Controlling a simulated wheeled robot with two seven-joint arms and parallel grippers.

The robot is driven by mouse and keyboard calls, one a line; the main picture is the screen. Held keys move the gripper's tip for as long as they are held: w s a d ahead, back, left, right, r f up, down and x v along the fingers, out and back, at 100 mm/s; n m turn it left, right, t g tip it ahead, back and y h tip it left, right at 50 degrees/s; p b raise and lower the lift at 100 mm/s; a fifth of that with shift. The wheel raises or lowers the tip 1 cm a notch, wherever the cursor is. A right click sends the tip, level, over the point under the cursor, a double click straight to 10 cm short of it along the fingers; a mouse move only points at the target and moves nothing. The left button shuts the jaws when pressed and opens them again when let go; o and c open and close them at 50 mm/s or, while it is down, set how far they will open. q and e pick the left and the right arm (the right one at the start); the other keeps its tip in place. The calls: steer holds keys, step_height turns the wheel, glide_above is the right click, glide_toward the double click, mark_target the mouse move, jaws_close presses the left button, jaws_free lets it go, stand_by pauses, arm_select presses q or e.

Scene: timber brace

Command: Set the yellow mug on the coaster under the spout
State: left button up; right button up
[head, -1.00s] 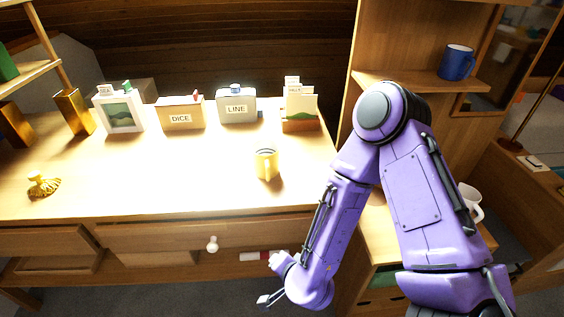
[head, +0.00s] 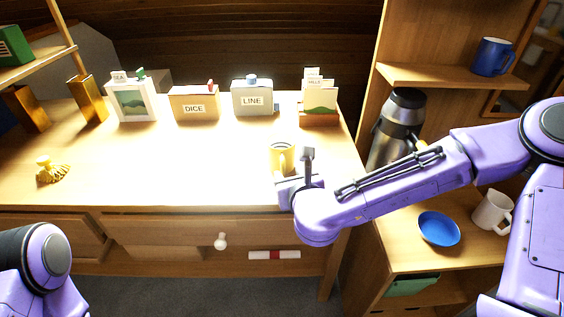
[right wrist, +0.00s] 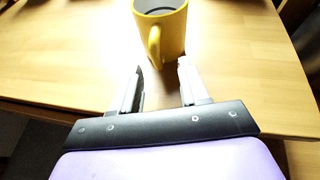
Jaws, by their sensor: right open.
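The yellow mug (head: 280,155) stands upright on the desk near its front right edge; it shows large in the right wrist view (right wrist: 172,32), handle towards me. My right gripper (head: 294,168) is open and empty just in front of the mug; in the right wrist view its two fingers (right wrist: 160,72) point at the handle, apart from it. A blue round coaster (head: 439,229) lies on the lower cabinet top at the right. Behind it stands a steel and black dispenser (head: 397,125); my right arm partly hides it, and its spout is unclear. My left gripper is out of view.
A white mug (head: 492,211) stands right of the coaster. A blue mug (head: 493,57) is on the shelf above. Labelled boxes, including DICE (head: 194,104) and LINE (head: 252,97), line the desk's back. The desk (head: 170,165) is clear around the yellow mug.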

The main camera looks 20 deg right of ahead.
mark_target(284, 171)
steer(key=x, duration=0.5)
steer(key=shift+a+f, duration=0.2)
steer(key=shift+f, duration=0.2)
jaws_close()
steer(key=shift+r, duration=0.1)
